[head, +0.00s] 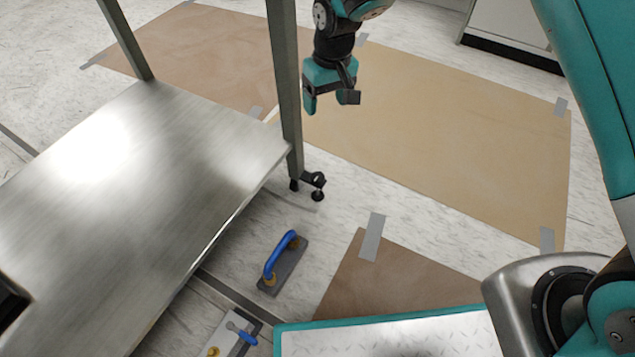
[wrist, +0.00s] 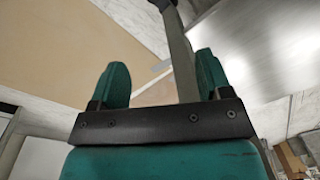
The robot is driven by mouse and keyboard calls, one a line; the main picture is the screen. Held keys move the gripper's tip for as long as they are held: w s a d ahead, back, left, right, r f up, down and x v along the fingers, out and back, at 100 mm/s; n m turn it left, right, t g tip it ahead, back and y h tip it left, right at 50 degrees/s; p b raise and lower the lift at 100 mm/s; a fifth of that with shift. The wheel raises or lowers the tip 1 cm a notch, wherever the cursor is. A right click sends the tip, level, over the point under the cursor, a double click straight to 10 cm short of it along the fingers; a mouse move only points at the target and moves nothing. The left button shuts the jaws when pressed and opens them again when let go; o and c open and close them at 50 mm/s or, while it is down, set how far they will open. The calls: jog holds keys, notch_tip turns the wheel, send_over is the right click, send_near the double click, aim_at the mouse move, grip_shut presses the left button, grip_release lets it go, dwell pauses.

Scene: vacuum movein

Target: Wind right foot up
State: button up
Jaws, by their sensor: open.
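The right foot (head: 314,184) is a dark levelling foot with a knob at the bottom of the metal bench's near right leg (head: 287,90). It stands on the floor in the head view. My gripper (head: 331,100) is open and empty, up and to the right of the foot in the picture, beside the leg and apart from the foot. In the wrist view, the open fingers of my gripper (wrist: 162,72) show with the leg (wrist: 181,60) beyond them.
The bench's metal shelf (head: 130,190) lies to the left of the leg. A blue-handled trowel (head: 287,265) and another blue-handled tool (head: 238,333) lie on the floor. Taped brown sheets (head: 440,130) cover much of the floor. A white cabinet (head: 515,30) stands at the back right.

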jog(key=h+b, duration=0.1)
jog(key=b, duration=0.1)
send_near(318, 177)
notch_tip(318, 177, down, 9)
jog(key=b, duration=0.9)
jog(key=shift+w+f, duration=0.1)
jog(key=shift+f, duration=0.05)
jog(key=c, duration=0.9)
